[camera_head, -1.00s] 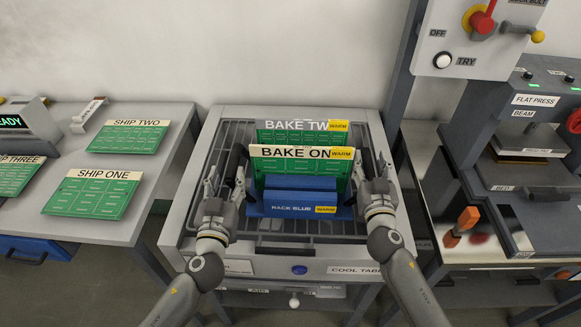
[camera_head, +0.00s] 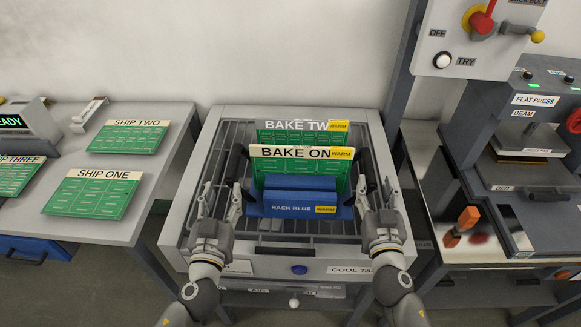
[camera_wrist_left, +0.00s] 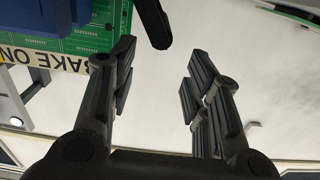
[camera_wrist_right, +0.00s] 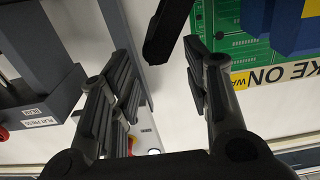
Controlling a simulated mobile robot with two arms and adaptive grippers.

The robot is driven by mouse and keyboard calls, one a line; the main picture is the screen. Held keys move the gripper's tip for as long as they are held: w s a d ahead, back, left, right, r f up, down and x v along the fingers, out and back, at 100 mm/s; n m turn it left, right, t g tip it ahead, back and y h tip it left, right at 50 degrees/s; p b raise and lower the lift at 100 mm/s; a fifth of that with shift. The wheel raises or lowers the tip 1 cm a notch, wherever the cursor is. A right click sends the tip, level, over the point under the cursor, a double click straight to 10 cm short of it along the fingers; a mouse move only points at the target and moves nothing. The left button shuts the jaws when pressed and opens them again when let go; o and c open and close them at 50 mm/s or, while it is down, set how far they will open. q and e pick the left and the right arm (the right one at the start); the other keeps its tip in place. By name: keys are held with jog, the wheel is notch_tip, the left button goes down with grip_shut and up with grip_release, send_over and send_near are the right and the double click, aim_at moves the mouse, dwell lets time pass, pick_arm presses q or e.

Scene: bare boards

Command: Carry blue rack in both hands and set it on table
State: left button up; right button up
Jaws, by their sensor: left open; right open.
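The blue rack (camera_head: 290,203), labelled RACK BLUE with a yellow WARM tag, sits on the wire top of the cool table (camera_head: 172,228). It holds upright green boards, BAKE ONE (camera_head: 300,165) in front and BAKE TWO (camera_head: 290,131) behind. My left gripper (camera_head: 219,203) is open and empty, just left of the rack. My right gripper (camera_head: 377,198) is open and empty, just right of it. Part of the rack also shows in the left wrist view (camera_wrist_left: 30,20) and the right wrist view (camera_wrist_right: 290,25). A dark handle-like bar (camera_wrist_left: 155,22) stands near the left fingers.
At left, a table (camera_head: 125,230) carries flat green boards SHIP ONE (camera_head: 92,196), SHIP TWO (camera_head: 128,138) and SHIP THREE (camera_head: 18,176). At right stand a grey post (camera_head: 398,80) with a switch panel and a flat press (camera_head: 510,140). An orange handle (camera_head: 466,220) sticks up there.

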jog(key=shift+s, duration=1.9)
pick_arm(q)
jog(key=shift+f, duration=0.1)
pick_arm(e)
jog(key=shift+f, duration=0.1)
